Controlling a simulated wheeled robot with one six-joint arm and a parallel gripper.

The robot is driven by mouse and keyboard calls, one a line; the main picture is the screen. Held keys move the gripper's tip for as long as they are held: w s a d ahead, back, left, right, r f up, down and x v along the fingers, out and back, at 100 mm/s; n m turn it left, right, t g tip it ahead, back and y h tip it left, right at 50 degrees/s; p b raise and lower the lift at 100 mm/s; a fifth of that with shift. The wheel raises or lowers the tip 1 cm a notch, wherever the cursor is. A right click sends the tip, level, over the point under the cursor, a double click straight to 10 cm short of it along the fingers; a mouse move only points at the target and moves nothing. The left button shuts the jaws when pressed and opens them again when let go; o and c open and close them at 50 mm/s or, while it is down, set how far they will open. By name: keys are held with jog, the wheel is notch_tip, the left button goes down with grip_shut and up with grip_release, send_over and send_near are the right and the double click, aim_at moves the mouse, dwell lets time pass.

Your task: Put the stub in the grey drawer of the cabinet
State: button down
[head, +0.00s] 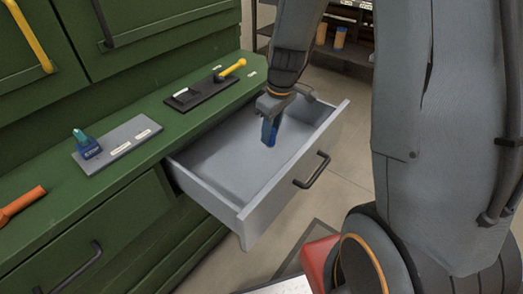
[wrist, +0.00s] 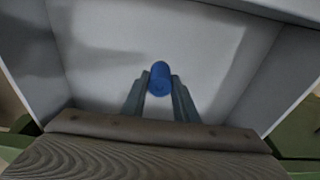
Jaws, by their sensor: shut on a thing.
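The grey drawer (head: 222,175) of the green cabinet (head: 60,225) is pulled open. My gripper (head: 270,118) reaches down into it near its right end. It is shut on the blue stub (head: 268,132), which hangs between the fingers inside the drawer walls. In the wrist view the stub (wrist: 159,78) sits between the two fingertips (wrist: 160,92), with the pale drawer floor (wrist: 110,75) behind it. I cannot tell whether the stub touches the floor.
On the green counter lie a grey plate (head: 122,143) with a blue bottle-like thing (head: 87,146), a black plate (head: 198,92) with a yellow-handled tool (head: 232,69), and an orange handle (head: 22,203). A red thing (head: 318,262) stands below the drawer. The drawer's visible floor is bare.

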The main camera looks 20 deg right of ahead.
aim_at(274, 133)
jog(key=shift+f, duration=3.6)
jog(key=shift+f+b, duration=0.15)
jog(key=shift+b, duration=0.2)
jog(key=c, duration=1.4)
grip_release()
jog(key=r, duration=0.4)
jog(key=s+r, duration=0.1)
jog(key=r, duration=0.3)
jog(key=d+r, duration=0.1)
jog(key=r, duration=0.2)
jog(key=shift+s+r+p, duration=0.2)
jog(key=shift+r+p, duration=0.1)
jog(key=shift+r, duration=0.1)
jog(key=shift+s+r, duration=0.2)
jog(key=s+r+m, duration=0.2)
jog(key=s+m, duration=0.2)
jog(key=s, duration=0.3)
jog(key=s+r+m+g+h, duration=0.1)
jog(key=s+m, duration=0.3)
jog(key=s, duration=0.4)
jog(key=shift+s+d+r, duration=0.3)
jog(key=shift+r, duration=0.05)
